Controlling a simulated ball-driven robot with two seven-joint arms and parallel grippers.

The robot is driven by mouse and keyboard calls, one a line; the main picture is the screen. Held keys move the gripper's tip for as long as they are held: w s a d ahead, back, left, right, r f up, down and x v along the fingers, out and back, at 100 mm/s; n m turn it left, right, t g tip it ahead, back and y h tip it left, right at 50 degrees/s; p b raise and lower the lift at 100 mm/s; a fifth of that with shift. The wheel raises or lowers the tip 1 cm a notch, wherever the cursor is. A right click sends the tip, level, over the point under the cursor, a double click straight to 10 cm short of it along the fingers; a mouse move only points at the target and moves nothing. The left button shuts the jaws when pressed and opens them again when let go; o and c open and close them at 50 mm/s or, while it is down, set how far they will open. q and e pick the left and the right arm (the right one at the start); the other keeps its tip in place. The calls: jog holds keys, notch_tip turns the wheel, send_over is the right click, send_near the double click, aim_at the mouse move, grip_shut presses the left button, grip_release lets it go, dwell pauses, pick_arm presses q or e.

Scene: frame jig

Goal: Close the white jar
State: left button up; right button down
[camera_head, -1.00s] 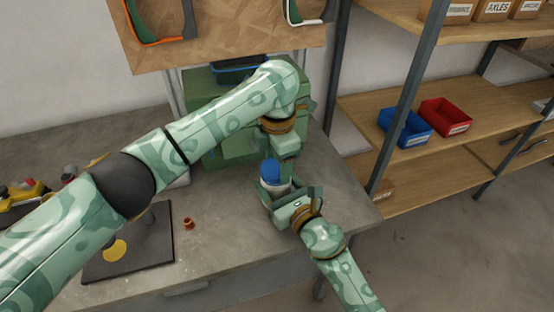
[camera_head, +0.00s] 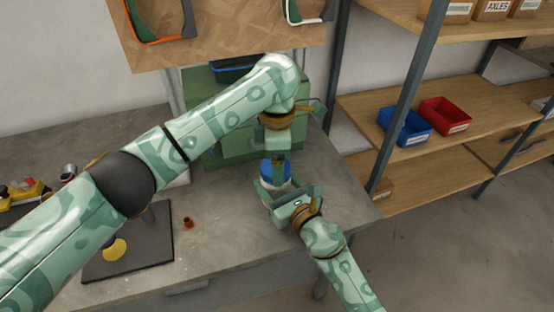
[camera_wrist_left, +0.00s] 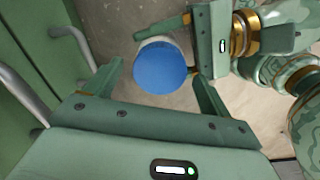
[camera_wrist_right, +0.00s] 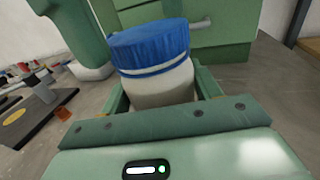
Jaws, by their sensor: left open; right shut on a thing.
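The white jar (camera_wrist_right: 160,88) stands upright between the fingers of my right gripper (camera_wrist_right: 162,98), which is shut on it. A blue lid (camera_wrist_right: 150,45) sits on the jar's mouth, with a thin white band showing under it; I cannot tell whether it is screwed tight. In the head view the lid (camera_head: 275,170) is partly covered by my left gripper (camera_head: 275,158), directly above it. In the left wrist view the lid (camera_wrist_left: 162,68) lies between the two open left fingers, with gaps beside it. In the head view my right gripper (camera_head: 283,193) comes in from the lower right.
A green cabinet (camera_head: 215,148) stands close behind the jar. A dark mat (camera_head: 130,255) with a yellow disc (camera_head: 115,250) and a small orange-brown part (camera_head: 188,223) lie to the left on the grey bench. Shelves with a blue bin (camera_head: 405,127) and a red bin (camera_head: 445,116) are at right.

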pick_arm(q)
jog(key=shift+r, duration=1.8)
jog(key=shift+c, duration=0.3)
